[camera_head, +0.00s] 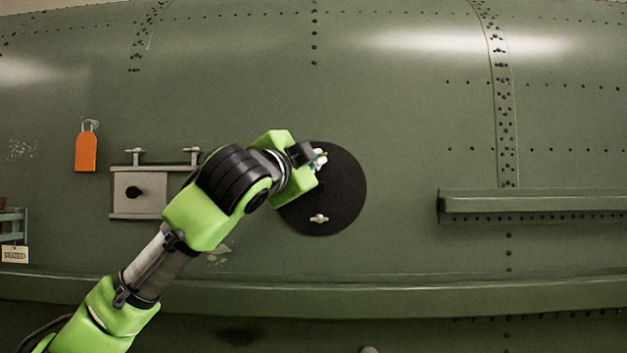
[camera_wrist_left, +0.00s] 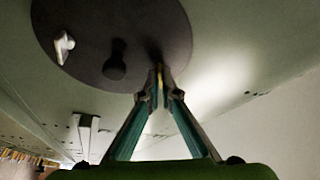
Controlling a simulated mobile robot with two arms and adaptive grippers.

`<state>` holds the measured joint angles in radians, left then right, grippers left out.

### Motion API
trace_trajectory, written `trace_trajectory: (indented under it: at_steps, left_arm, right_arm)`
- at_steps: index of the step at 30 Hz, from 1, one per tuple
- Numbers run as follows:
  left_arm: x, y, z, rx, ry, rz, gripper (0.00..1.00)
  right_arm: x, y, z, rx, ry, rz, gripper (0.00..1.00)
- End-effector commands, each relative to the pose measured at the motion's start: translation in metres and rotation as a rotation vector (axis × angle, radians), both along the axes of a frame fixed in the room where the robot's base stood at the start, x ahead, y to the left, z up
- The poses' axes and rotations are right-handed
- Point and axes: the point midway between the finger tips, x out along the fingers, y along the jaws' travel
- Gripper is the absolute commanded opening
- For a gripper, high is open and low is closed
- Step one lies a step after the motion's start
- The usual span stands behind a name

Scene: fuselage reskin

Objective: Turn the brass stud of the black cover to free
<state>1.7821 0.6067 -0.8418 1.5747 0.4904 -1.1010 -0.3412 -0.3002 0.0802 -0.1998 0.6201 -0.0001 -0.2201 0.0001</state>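The black cover (camera_head: 345,190) is a round disc flat on the green fuselage skin; it also shows in the left wrist view (camera_wrist_left: 85,30). My left gripper (camera_head: 320,158) is at the cover's upper part. In the left wrist view its fingertips (camera_wrist_left: 159,92) come together on a thin brass stud (camera_wrist_left: 159,73) near the cover's edge. The gripper partly hides this stud in the head view. A pale wing-shaped stud (camera_head: 319,218) sits low on the cover, also seen in the wrist view (camera_wrist_left: 64,46). A black knob (camera_wrist_left: 115,65) stands between the studs. My right gripper is out of view.
An orange tag (camera_head: 86,152) hangs farther left. A green ledge (camera_head: 530,201) juts out at the right. The skin between cover and ledge is clear.

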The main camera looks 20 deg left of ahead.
Motion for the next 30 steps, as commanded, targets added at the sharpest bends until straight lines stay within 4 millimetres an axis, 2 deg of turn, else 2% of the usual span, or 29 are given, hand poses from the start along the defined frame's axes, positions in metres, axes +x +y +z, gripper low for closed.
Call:
trace_trajectory:
  at_steps: [1,3,15,21,30]
  left_arm:
    - [0.001,-0.003,-0.009,-0.044,-0.011,-0.004,0.00]
    - [0.001,-0.003,-0.009,-0.109,-0.029,-0.006,0.00]
    - [0.002,-0.006,-0.010,-0.473,-0.132,-0.008,0.00]
    - [0.002,-0.008,-0.008,-0.652,-0.183,-0.009,0.00]
    - [0.002,-0.009,-0.006,-0.867,-0.246,-0.008,0.00]
  right_arm:
    - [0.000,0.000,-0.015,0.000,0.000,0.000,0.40]
    - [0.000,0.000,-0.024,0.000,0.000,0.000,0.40]
    - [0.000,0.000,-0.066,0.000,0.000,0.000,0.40]
    - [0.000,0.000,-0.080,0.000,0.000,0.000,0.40]
    - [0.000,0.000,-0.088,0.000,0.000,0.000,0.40]
